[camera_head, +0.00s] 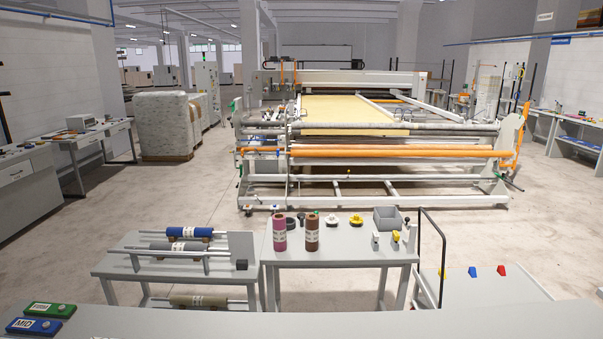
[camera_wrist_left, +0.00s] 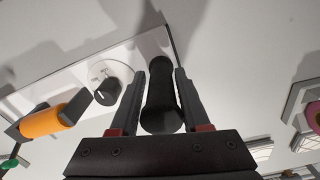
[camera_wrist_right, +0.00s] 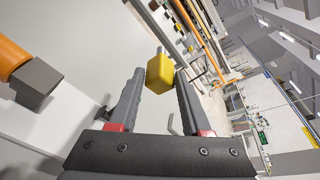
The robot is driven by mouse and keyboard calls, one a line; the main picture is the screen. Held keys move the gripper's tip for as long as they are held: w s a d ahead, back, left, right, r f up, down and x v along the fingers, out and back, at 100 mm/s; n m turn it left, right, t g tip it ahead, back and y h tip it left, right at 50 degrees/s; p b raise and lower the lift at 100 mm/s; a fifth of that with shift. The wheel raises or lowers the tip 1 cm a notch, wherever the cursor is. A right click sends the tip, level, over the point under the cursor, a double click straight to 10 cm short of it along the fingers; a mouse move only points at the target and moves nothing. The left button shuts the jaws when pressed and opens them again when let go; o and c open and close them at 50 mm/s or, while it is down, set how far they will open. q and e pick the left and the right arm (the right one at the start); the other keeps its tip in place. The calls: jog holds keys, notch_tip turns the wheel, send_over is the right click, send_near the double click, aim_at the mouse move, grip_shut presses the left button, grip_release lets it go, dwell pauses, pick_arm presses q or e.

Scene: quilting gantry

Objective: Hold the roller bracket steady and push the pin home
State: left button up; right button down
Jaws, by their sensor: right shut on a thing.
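My left gripper (camera_wrist_left: 161,68) has a black, waisted grip (camera_wrist_left: 161,98) standing between its fingers; whether they press on it is unclear. A light plate with a black dial (camera_wrist_left: 105,88) lies beside it. My right gripper (camera_wrist_right: 160,74) is shut on a yellow block (camera_wrist_right: 160,73) at its fingertips. A short metal stub (camera_wrist_right: 159,51) shows beyond the block; I cannot tell whether this is the pin. An orange roller (camera_wrist_right: 12,60) ends in a dark grey square block (camera_wrist_right: 37,82), left of that gripper. I cannot make out which part is the roller bracket. Neither gripper shows in the head view.
The quilting gantry (camera_head: 400,151) stands ahead across bare floor. Nearer are a rack with rollers (camera_head: 180,255), a table (camera_head: 340,254) with thread cones and small parts, and a cart (camera_head: 480,288). A counter with green FIRM and blue MID pads (camera_head: 35,326) crosses the front.

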pick_arm(q)
jog(key=o, duration=0.3)
jog(key=shift+w, duration=0.1)
jog(key=shift+r, duration=0.15)
